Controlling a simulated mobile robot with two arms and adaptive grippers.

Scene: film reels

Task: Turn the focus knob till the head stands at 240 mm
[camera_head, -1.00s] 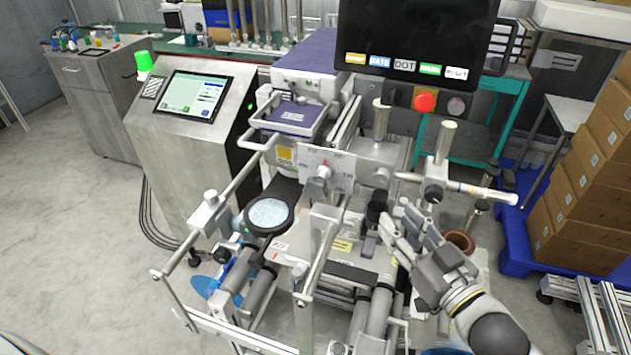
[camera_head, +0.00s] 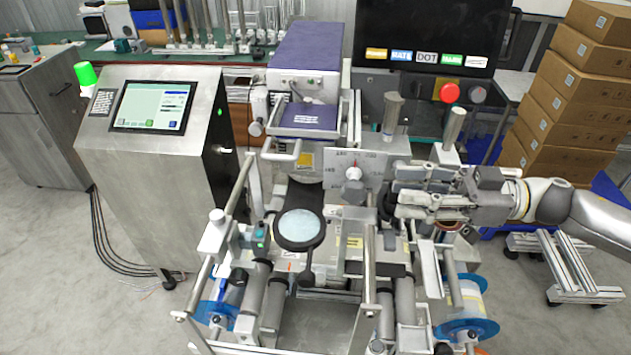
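A pale scale plate (camera_head: 330,168) with dark printed marks stands upright at the middle of the machine. A round metal knob (camera_head: 353,174) sits in front of it, with a small red mark just above. The numbers are too small to read surely. My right gripper (camera_head: 396,194) comes in from the right, at the plate's right edge, its fingers pointing left. The fingers look apart, one above the other, and stop short of the round knob. They cover the small knob area right of the plate; I cannot tell if they touch anything there. My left gripper is out of view.
A purple-topped print head (camera_head: 318,55) stands behind the plate. A round magnifier (camera_head: 299,228) and metal rails lie in front. Metal posts (camera_head: 391,115) rise near my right gripper. A touchscreen cabinet (camera_head: 152,107) stands left, a dark monitor (camera_head: 425,35) behind, and cartons (camera_head: 570,95) right.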

